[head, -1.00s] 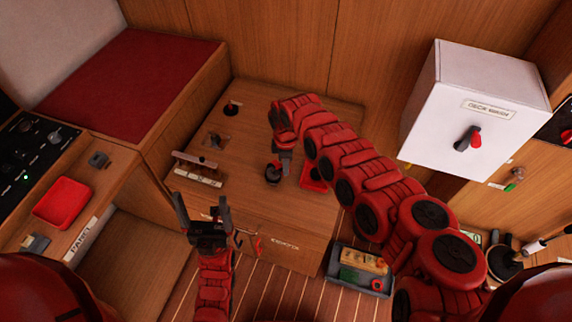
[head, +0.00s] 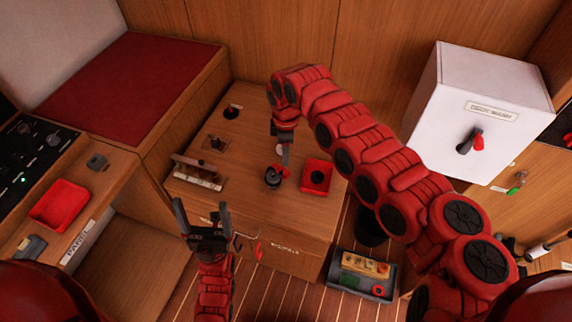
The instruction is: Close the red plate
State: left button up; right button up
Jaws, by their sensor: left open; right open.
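A red square plate (head: 317,177) with a dark round opening or knob in its middle lies on the wooden counter top (head: 240,150), near its right end. Beside it on the left is a small dark round fitting (head: 272,178) with a bit of red. My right gripper (head: 285,160) points down just above this fitting, left of the red plate; its fingers look narrow and hold nothing that I can make out. Whether it touches the fitting is unclear. My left gripper (head: 203,210) is open and empty, fingers upward, in front of the counter.
A labelled block (head: 198,175) and small fittings are on the counter's left. A white box (head: 475,105) with a switch hangs at right. A red tray (head: 58,205) sits on the left ledge.

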notch_tip(320, 180, up, 8)
jog(key=b, duration=0.1)
jog(key=shift+r+b, duration=0.25)
jog(key=shift+b, duration=0.05)
